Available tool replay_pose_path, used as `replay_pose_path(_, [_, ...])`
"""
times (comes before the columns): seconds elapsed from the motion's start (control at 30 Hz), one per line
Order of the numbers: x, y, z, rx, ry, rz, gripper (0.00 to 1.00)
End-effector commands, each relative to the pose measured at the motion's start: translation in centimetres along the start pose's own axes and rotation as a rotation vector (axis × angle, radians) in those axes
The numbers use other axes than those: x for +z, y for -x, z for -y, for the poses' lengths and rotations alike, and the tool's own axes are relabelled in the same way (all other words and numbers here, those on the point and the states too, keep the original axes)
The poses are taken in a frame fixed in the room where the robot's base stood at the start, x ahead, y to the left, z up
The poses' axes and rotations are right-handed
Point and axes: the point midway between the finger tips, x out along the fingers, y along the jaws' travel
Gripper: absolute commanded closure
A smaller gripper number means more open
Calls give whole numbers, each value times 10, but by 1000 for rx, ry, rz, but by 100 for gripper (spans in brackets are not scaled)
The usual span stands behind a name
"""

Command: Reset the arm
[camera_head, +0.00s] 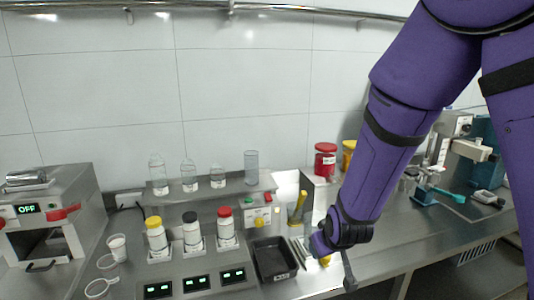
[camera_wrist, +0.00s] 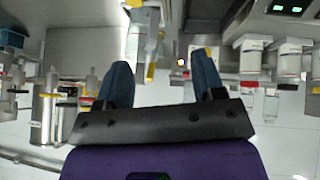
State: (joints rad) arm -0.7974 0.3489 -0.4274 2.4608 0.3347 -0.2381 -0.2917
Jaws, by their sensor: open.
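My purple-sleeved arm comes in from the upper right of the head view and reaches down to the bench, in front of the right-hand equipment. In the wrist view my gripper (camera_wrist: 164,78) shows two blue fingers spread apart, with nothing held between them. In the head view my wrist hangs low, just right of the black tray (camera_head: 274,260); my fingers are mostly hidden there. The wrist view looks upside down, with the bench equipment beyond the fingers.
Bottles with yellow (camera_head: 155,235), black (camera_head: 192,231) and red (camera_head: 226,228) caps stand behind digital displays. Glassware sits on a raised shelf (camera_head: 205,186). An oven-like machine (camera_head: 50,225) is at left. A red jar (camera_head: 326,160) stands behind my arm. Bench right of my wrist (camera_head: 420,240) looks clear.

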Motion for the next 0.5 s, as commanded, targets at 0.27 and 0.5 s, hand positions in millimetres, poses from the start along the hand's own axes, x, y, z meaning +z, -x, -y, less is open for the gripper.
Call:
replay_pose_path(0.27, [-11,71,-34,-111,-144,43,37])
replay_pose_path(0.5, [-8,137,-63,-168,-222,68,37])
